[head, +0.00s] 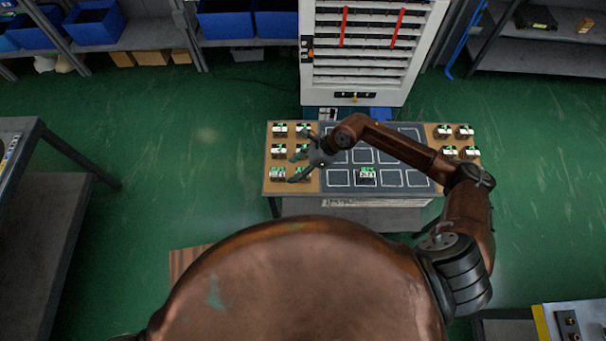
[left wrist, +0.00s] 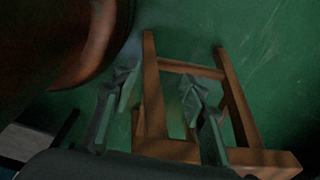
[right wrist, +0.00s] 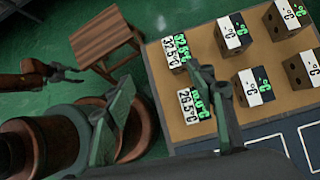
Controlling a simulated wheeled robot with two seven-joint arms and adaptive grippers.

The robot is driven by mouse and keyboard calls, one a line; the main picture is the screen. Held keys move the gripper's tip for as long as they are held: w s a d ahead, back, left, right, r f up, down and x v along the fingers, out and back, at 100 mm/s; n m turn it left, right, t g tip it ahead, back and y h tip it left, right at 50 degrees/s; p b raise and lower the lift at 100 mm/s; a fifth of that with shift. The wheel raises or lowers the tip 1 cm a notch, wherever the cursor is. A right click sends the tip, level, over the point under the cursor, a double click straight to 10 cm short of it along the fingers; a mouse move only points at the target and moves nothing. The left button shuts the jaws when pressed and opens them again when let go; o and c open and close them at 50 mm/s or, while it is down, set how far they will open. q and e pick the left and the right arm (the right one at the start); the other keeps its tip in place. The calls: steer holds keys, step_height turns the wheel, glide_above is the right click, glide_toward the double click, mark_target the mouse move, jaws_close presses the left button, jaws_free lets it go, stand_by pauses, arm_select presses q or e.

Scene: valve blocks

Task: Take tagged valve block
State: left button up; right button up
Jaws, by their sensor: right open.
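Several dark valve blocks with white-and-green temperature labels stand on the table's left tan area, such as one block (head: 279,151). In the right wrist view the nearest are a block reading 26.5°C (right wrist: 190,108) and one reading 32.5°C (right wrist: 174,52). I cannot tell which block is the tagged one. My right gripper (head: 296,165) is open and empty above the inner blocks; one finger partly covers the 26.5°C block in the right wrist view (right wrist: 155,98). My left gripper (left wrist: 158,92) is open and empty over the floor, away from the table.
The table's dark middle (head: 337,178) has white outlined squares, with one block (head: 367,175) in the front row. More blocks (head: 465,132) stand on the right tan area. A tall white cabinet (head: 420,75) stands behind. A wooden stool (left wrist: 150,75) is below my left gripper.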

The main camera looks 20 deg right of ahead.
steer(key=d+f+n+h, duration=0.1)
steer(key=d+f+h, duration=0.2)
steer(key=d, duration=0.3)
steer(key=shift+g, duration=0.3)
steer(key=shift+w+p+x, duration=0.2)
steer(key=shift+p+x, duration=0.05)
steer(key=shift+x, duration=1)
steer(key=shift+w+p+x, duration=0.2)
steer(key=shift+w+x, duration=0.05)
steer(key=shift+x, duration=1)
steer(key=shift+w+p+x, duration=0.2)
steer(key=shift+p+x, duration=0.05)
steer(key=shift+x, duration=1)
steer(key=shift+d, duration=0.2)
steer(key=shift+c, duration=0.5)
steer(key=shift+r, duration=0.1)
jaws_close()
steer(key=shift+r, duration=0.1)
